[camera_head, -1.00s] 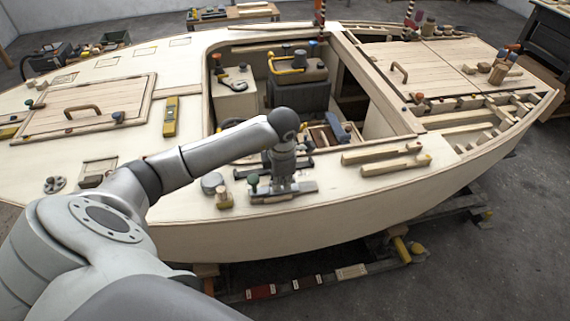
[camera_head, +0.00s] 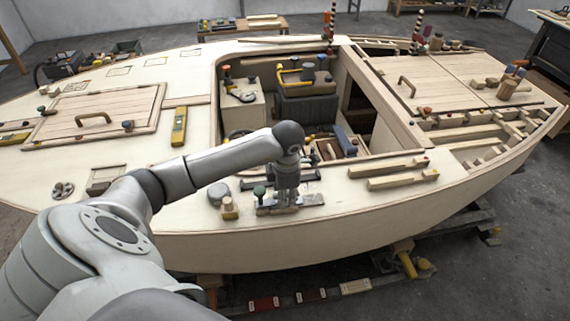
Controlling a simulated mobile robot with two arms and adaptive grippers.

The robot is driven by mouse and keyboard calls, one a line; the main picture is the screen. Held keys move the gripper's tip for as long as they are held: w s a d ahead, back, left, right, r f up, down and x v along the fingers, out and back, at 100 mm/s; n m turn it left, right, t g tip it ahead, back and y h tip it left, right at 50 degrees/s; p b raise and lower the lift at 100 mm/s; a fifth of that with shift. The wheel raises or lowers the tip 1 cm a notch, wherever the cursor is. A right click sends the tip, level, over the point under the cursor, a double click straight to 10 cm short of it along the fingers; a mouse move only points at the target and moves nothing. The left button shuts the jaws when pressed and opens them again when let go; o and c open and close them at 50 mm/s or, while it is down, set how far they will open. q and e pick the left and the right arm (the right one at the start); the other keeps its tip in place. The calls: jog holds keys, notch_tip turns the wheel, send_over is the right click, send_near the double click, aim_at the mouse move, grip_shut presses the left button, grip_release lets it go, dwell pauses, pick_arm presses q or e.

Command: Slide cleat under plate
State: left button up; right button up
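My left gripper (camera_head: 287,197) comes down over the near side deck of the plywood hull, its fingers pointing down. It is at a flat grey metal plate (camera_head: 312,199) lying on the deck near the edge. Dark parts at the fingertips blend with the plate, so I cannot tell a cleat from the fingers, nor whether the fingers are shut on anything. A dark bar-shaped fitting (camera_head: 309,175) lies just behind the gripper, partly hidden by it; I cannot tell if it is a cleat. My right gripper is not in view.
The open cockpit (camera_head: 330,100) is behind. Bare deck lies in front.

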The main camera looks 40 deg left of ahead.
pick_arm(q)
notch_tip(320, 180, up, 12)
jog(key=s+d, duration=0.1)
dwell(0.5)
jog(key=shift+d+f, duration=0.1)
